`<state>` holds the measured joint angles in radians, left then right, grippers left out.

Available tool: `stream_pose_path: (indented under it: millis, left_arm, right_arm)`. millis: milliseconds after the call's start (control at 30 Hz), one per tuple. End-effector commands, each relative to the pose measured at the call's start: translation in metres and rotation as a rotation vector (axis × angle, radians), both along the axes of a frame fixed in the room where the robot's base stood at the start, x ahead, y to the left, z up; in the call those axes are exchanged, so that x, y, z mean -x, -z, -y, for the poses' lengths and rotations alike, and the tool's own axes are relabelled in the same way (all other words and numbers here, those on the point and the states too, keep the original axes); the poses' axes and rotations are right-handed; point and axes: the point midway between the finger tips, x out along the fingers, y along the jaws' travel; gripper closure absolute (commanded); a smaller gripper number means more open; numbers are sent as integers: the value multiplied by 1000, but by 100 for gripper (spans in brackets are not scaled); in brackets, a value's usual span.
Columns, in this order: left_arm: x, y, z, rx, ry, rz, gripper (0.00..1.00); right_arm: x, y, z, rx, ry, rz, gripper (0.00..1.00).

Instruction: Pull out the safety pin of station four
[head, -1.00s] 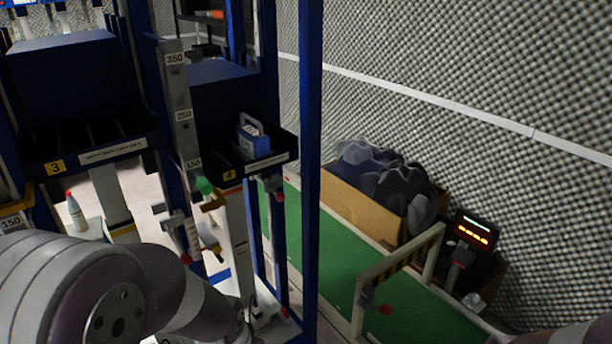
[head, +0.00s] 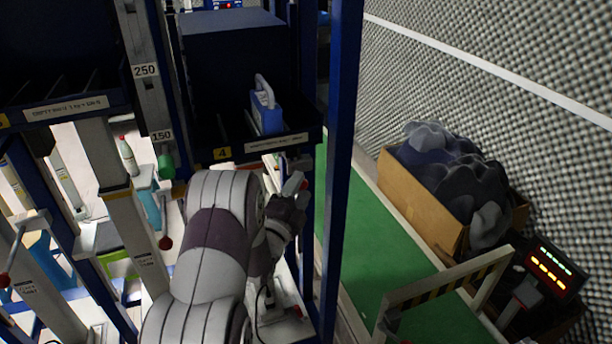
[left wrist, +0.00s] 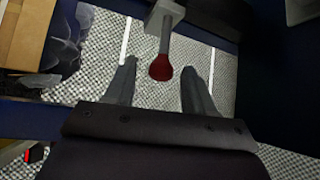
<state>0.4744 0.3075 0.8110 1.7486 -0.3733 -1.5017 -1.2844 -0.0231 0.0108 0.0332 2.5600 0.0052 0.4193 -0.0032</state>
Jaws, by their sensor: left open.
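The safety pin (left wrist: 161,67) shows in the left wrist view as a grey rod with a red knob, seated in a pale block. Station four has a yellow "4" label (head: 222,154) on its dark tray front. In the head view a small grey bracket (head: 300,163) sits under that tray's right end; the red knob there is hidden behind my gripper. My left gripper (head: 291,187) is just below this bracket. In the left wrist view its open fingers (left wrist: 158,78) stand on either side of the knob, with gaps visible. My right gripper is out of view.
A blue upright post (head: 343,150) stands close to the right of my gripper. A blue-and-white container (head: 265,108) sits in the tray above. A green conveyor (head: 365,225) lies beyond the post.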

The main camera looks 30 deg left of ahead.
Motion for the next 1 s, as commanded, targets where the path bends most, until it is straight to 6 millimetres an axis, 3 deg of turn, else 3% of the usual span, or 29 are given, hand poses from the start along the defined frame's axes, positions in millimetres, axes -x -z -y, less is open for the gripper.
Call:
stream_pose_path:
  millis: [200,533,567,700,867,1000]
  left_arm:
    - [-35,-7,-3,1,1,-2,46]
    - [-42,-7,-4,2,0,-2,46]
    - [-42,-7,-4,2,0,-2,52]
    - [-42,-7,-4,2,-1,-2,98]
    - [-40,-7,-2,2,0,-2,100]
    - [-26,-6,16,5,2,-2,100]
  right_arm:
    - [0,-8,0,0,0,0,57]
    - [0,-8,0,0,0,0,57]
    - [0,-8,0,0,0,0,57]
    - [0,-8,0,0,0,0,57]
    - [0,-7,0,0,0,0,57]
    - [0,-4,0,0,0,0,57]
